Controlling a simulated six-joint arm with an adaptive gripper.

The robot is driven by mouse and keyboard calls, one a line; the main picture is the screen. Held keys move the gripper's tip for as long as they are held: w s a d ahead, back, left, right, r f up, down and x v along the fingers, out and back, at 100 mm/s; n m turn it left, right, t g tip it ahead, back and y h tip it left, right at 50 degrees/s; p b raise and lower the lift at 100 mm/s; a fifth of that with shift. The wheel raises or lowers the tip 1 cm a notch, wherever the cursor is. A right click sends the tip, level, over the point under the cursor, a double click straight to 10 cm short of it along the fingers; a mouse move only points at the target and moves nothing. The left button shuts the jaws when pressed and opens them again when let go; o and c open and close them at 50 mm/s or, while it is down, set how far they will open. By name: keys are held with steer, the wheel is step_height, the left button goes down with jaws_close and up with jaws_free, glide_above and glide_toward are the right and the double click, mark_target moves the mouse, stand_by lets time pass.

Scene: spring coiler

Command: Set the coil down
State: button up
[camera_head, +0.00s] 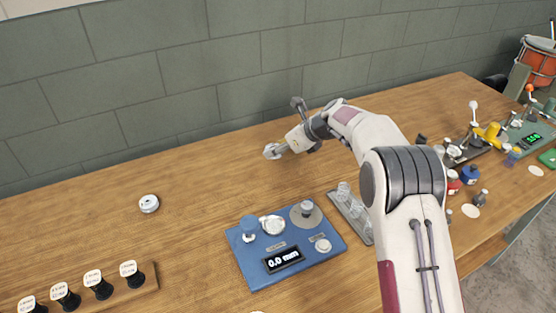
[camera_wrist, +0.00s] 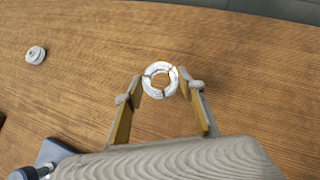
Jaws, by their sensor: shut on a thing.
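A pale, ring-shaped coil (camera_wrist: 160,67) with a round hole and a few dark gaps sits between the fingertips of my gripper (camera_wrist: 161,82) in the wrist view. The gripper is shut on it, with one finger at each side. In the head view my gripper (camera_head: 274,151) is over the wooden table near its back edge, behind the blue machine. The coil is too small there to tell apart from the fingers. I cannot tell how far above the wood the coil is.
A white round piece (camera_head: 149,204) stands alone at left; it also shows in the wrist view (camera_wrist: 36,55). The blue machine (camera_head: 243,273) reads 0.0 mm. Labelled black spools (camera_head: 102,288) stand front left, and clear jars (camera_head: 344,191) stand right of the machine. Wood around the gripper is clear.

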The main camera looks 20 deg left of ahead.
steer(key=shift+f, duration=2.45)
steer(key=shift+f, duration=0.15)
steer(key=o, duration=1.3)
steer(key=shift+v, duration=6.1)
steer(key=shift+a, duration=0.1)
